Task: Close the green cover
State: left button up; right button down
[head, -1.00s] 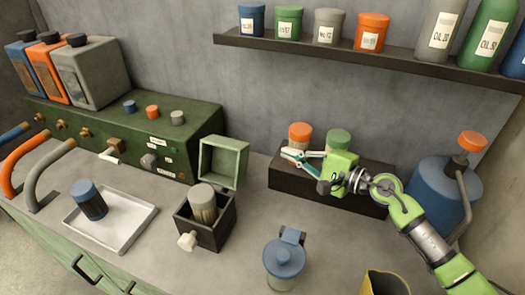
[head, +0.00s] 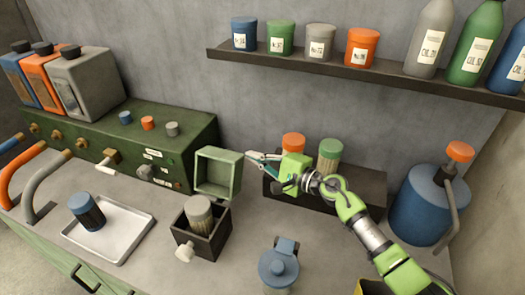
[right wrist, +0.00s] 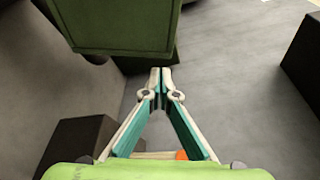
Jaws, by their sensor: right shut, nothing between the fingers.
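The green cover (head: 219,187) stands open at the back of a small dark box (head: 208,240), with its hollow side facing the head camera. A grey-topped roll (head: 199,211) stands upright in the box. My right gripper (head: 249,160) is shut and empty, its fingertips close to the cover's right edge. In the right wrist view the fingertips (right wrist: 161,72) lie just below and right of the cover (right wrist: 120,25); I cannot tell whether they touch it. My left gripper is in no view.
Behind my right gripper, a dark block (head: 350,187) holds orange-topped (head: 293,142) and green-topped (head: 330,150) rolls. A white tray (head: 128,225) with a blue-topped roll lies left. A blue-lidded jar (head: 279,268) stands in front. A green machine (head: 90,140) stands behind the tray.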

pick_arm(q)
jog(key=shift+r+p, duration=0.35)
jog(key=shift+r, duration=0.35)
pick_arm(e)
jog(key=shift+s+a+r, duration=0.25)
jog(key=shift+s+r, duration=0.05)
jog(key=shift+s, duration=0.4)
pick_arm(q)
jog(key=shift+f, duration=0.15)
pick_arm(e)
jog(key=shift+s, duration=0.1)
